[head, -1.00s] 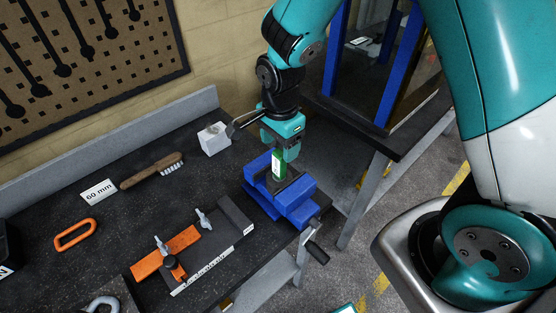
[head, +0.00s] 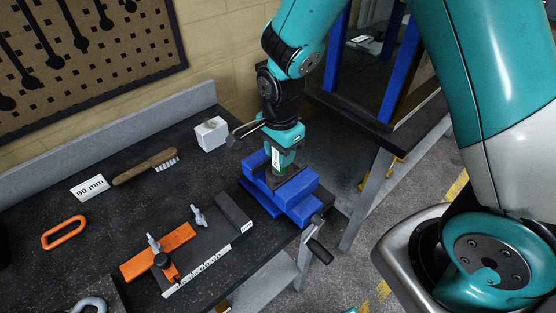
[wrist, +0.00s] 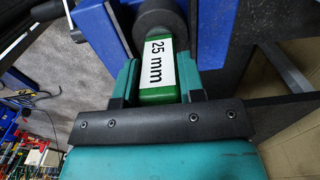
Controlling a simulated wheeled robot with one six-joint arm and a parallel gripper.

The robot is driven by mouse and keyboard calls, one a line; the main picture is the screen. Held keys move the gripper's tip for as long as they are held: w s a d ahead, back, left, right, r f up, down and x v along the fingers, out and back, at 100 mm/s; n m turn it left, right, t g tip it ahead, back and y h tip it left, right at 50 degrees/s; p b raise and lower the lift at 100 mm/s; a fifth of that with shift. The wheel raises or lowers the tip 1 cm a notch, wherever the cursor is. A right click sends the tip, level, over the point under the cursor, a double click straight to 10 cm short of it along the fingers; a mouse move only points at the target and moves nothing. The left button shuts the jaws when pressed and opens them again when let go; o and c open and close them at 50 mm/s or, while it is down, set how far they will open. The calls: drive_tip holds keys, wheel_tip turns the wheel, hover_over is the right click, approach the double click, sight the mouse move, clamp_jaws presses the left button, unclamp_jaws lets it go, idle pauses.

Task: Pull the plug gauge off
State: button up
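The plug gauge has a green handle (wrist: 159,96) with a white "25 mm" label. It stands roughly upright at the blue vise (head: 300,193), and its label also shows in the head view (head: 275,157). In the wrist view the handle meets a dark round part (wrist: 160,22) at the vise. My gripper (wrist: 160,78) points down over the handle, with one teal finger close against each side. It looks shut on the handle; no clear gap shows. How far the gauge sits in the round part is hidden.
The vise's handle (head: 320,251) juts past the bench's front edge. A grey-white block (head: 211,133), a brush (head: 146,167), a "60 mm" card (head: 90,188) and an orange loop (head: 64,232) lie left. A clamped fixture (head: 190,250) sits in front. A blue-framed stand (head: 395,80) is behind right.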

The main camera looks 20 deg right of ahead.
drive_tip(key=shift+c, duration=0.4)
drive_tip(key=shift+r+p, duration=2.1)
drive_tip(key=shift+r, duration=0.4)
drive_tip(key=shift+r+p, duration=2.15)
drive_tip(key=shift+r, duration=0.4)
